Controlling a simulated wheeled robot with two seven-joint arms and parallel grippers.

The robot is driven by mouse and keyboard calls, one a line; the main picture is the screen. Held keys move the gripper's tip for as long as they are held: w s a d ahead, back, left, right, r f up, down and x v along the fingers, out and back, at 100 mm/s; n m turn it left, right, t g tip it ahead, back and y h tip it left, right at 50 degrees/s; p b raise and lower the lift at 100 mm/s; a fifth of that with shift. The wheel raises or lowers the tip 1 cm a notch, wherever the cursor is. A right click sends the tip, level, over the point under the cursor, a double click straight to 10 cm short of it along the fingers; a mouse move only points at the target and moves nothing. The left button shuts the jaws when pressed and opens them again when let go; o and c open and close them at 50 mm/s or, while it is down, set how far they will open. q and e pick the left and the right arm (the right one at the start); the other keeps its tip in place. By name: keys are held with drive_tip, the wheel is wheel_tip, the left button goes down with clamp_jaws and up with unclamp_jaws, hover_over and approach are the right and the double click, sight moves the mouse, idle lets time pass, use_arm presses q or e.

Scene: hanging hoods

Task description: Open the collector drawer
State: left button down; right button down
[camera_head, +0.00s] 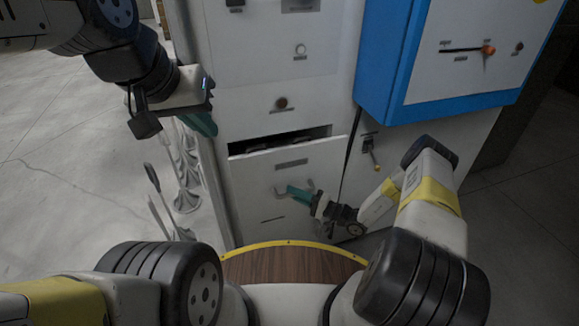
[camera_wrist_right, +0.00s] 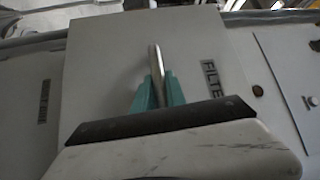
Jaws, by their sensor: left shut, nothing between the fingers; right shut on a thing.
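The collector drawer (camera_head: 245,172) is a white panel low in the cabinet, with a dark gap along its top edge. Its front stands out from the cabinet, so the drawer is at least partly open. A metal handle (camera_head: 310,185) sits on its front; the handle also shows in the right wrist view (camera_wrist_right: 155,62). My right gripper (camera_head: 291,190) has its green fingers shut on this handle, seen close up in the wrist view (camera_wrist_right: 158,92). My left gripper (camera_head: 204,124) is shut and empty, left of the cabinet and above the drawer's height.
A blue-framed control box (camera_head: 385,60) juts out above my right arm. A panel with a small lever (camera_head: 373,155) is right of the drawer. Open floor (camera_head: 60,150) lies further left.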

drive_tip(key=s+d, duration=0.3)
drive_tip(key=s, duration=0.6)
drive_tip(key=s+d, duration=0.3)
drive_tip(key=s, duration=0.7)
drive_tip(key=shift+d, duration=0.15)
drive_tip(key=c, duration=1.4)
unclamp_jaws()
drive_tip(key=shift+o, duration=0.2)
drive_tip(key=v, duration=0.8)
